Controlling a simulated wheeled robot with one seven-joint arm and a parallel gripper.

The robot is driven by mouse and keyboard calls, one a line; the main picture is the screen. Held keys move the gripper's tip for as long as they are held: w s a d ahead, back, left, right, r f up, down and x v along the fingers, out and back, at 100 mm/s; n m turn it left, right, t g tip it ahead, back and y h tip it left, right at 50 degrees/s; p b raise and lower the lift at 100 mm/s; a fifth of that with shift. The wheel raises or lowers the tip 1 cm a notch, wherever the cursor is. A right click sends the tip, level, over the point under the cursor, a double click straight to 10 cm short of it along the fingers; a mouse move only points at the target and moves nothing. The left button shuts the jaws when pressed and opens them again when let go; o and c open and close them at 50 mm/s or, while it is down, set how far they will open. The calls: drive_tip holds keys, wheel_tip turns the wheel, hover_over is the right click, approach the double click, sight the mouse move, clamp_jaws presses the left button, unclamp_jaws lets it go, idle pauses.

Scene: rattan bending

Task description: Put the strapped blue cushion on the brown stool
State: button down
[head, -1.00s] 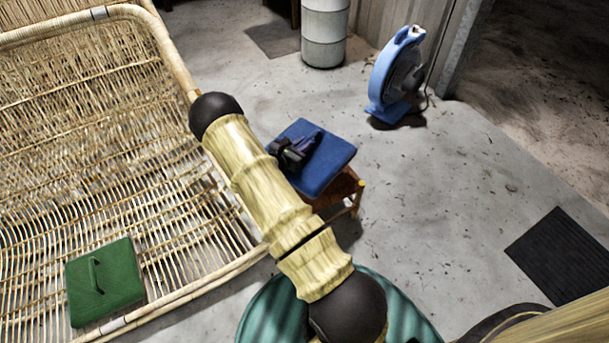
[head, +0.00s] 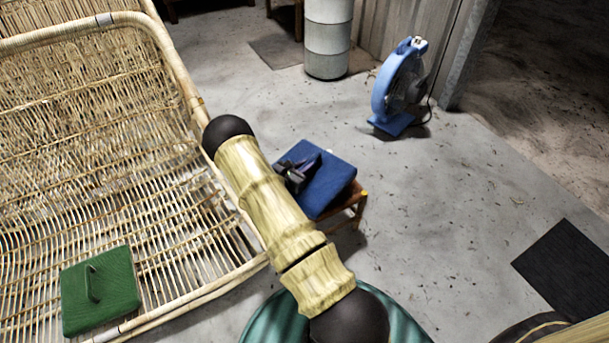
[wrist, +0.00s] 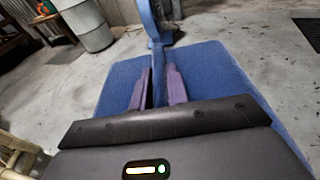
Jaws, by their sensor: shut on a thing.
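The blue cushion (head: 333,185) is flat and square, with a strap on top. My gripper (head: 308,167) is shut on that strap. In the wrist view my gripper's two fingers (wrist: 158,88) close around the upright strap, and the cushion (wrist: 215,80) spreads out beneath them. The brown stool (head: 355,203) is directly below the cushion, which covers most of its seat; an edge and legs show at the right. I cannot tell whether the cushion touches the seat. My arm hides the stool's left side.
A rattan frame (head: 190,100) stands at the left, with a green cushion (head: 100,291) on it. A blue fan (head: 392,88) and a grey drum (head: 327,40) are behind. A dark mat (head: 570,268) lies at the right. The floor right of the stool is clear.

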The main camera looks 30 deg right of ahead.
drive_tip(key=shift+f+b, duration=0.65)
drive_tip(key=shift+f, duration=1.3)
drive_tip(key=shift+f, duration=0.1)
drive_tip(key=c, duration=1.4)
unclamp_jaws()
drive_tip(key=shift+o, duration=0.2)
drive_tip(key=shift+a+r, duration=0.2)
drive_tip(key=shift+a, duration=0.05)
drive_tip(key=p+v, duration=0.3)
drive_tip(key=v, duration=0.3)
drive_tip(key=shift+r, duration=0.1)
drive_tip(key=shift+s+a, duration=0.3)
drive_tip(key=shift+a, duration=0.15)
drive_tip(key=shift+r, duration=0.1)
